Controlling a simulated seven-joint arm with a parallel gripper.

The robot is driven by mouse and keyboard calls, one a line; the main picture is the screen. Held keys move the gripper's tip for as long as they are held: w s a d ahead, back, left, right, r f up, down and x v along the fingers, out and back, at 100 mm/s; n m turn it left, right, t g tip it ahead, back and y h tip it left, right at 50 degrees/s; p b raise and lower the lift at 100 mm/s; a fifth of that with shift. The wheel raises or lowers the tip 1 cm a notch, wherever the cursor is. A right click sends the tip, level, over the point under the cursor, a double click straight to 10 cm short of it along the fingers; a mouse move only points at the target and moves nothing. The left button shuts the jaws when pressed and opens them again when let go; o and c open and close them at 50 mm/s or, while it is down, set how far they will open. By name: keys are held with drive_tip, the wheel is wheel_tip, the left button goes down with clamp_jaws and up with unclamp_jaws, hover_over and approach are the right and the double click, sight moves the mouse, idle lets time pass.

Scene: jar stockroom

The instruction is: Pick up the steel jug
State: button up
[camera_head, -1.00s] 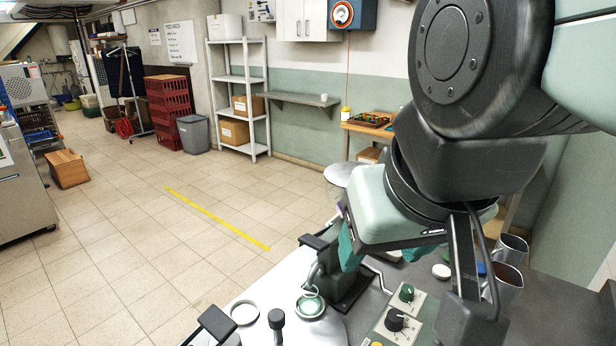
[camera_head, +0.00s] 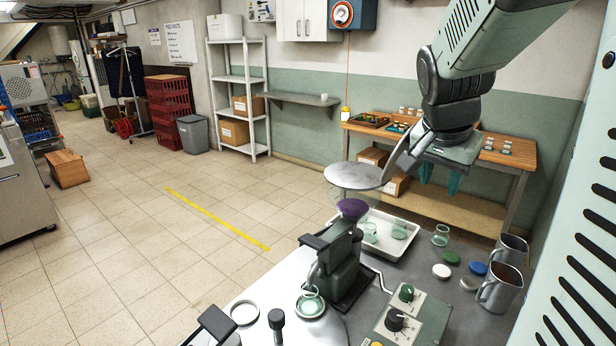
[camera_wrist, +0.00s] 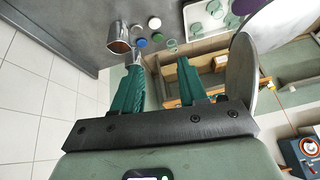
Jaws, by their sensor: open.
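Two steel jugs stand upright on the grey bench at the right in the head view. The nearer steel jug (camera_head: 499,291) has its handle to the left. The farther steel jug (camera_head: 512,248) stands just behind it and is partly hidden by it. My gripper (camera_head: 440,178) has teal fingers. It is open and empty, in the air beyond and to the left of the jugs, touching neither. In the wrist view the jugs show past the left finger of my gripper (camera_wrist: 159,67): one steel jug (camera_wrist: 118,39) in full, the other partly hidden.
Left of the jugs lie blue (camera_head: 478,268), green (camera_head: 452,258) and white lids (camera_head: 441,271) and a glass jar (camera_head: 441,235). A white tray (camera_head: 398,252) holds glassware. A hand-cranked machine (camera_head: 340,260) and a control box (camera_head: 408,316) stand nearer. A round plate (camera_head: 354,176) is left of my gripper.

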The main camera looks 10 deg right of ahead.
drive_tip(key=w+d+f+m+g+h, duration=0.25)
drive_tip(key=w+d+f+m, duration=0.2)
drive_tip(key=d+f, duration=0.6)
drive_tip(key=w+d+f+m+g+h, duration=0.1)
drive_tip(key=w+d+f+m+h, duration=0.4)
drive_tip(key=d, duration=1)
drive_tip(key=g+h, duration=0.2)
approach(503, 258)
drive_tip(key=shift+w+d+f+g, duration=0.2)
drive_tip(key=shift+d+f+g, duration=0.05)
drive_tip(key=shift+d+f, duration=0.9)
drive_tip(key=shift+x, duration=1.05)
drive_tip(key=shift+w+d+r, duration=0.1)
drive_tip(key=shift+r, duration=0.1)
clamp_jaws()
